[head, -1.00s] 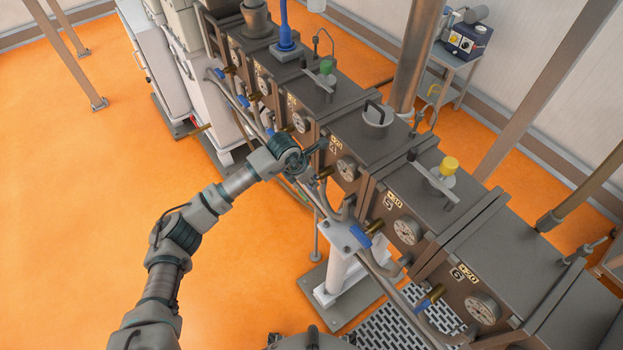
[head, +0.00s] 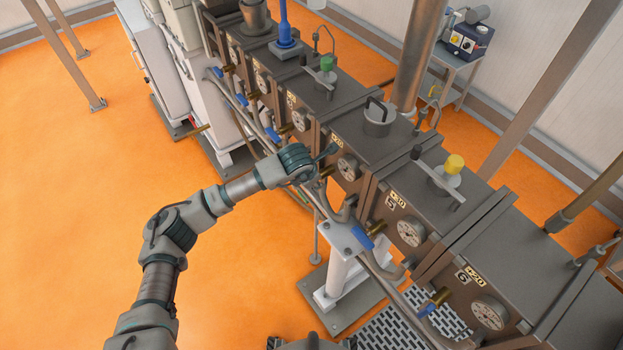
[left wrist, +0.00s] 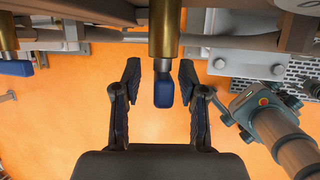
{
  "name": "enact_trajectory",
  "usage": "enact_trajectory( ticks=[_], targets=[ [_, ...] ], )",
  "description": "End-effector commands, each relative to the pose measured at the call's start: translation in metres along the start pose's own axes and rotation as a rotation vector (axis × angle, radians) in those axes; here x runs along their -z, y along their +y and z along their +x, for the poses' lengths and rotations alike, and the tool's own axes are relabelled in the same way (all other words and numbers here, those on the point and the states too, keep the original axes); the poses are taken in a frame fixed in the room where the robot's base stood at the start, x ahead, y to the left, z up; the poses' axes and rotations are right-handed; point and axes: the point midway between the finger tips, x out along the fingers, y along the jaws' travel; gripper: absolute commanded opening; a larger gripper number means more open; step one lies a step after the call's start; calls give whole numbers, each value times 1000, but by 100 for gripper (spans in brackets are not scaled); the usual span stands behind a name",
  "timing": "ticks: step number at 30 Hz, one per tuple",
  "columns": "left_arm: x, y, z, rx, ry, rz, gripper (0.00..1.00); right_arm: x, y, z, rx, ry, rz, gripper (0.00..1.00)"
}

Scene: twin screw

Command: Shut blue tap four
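A blue tap handle (left wrist: 163,92), on a brass valve (left wrist: 164,32), lies between the fingers of my left gripper (left wrist: 160,68) in the left wrist view. The fingers are open, with a gap on each side of the handle. The gripper hides that unit's tap there.
Neighbouring blue taps are the third (head: 272,135), the fifth (head: 362,238) and the sixth (head: 425,307). Another blue tap (left wrist: 15,67) shows at left in the left wrist view. Hoses and pipes (head: 330,205) run along the unit fronts. The orange floor (head: 80,220) at left is clear.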

Motion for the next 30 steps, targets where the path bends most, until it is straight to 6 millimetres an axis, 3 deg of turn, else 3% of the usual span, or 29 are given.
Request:
enact_trajectory(
  ticks=[8, 21, 30],
  targets=[
    [1, -1, -9, 1, 2, 1, 42, 0, -1, 0, 1, 2, 0, 40],
    [-2, 0, -97, 0, 1, 1, 42, 0, -1, 0, 0, 2, 0, 40],
    [-2, 0, -117, 1, 3, 1, 42, 0, 0, 0, 0, 2, 0, 40]
  ],
)
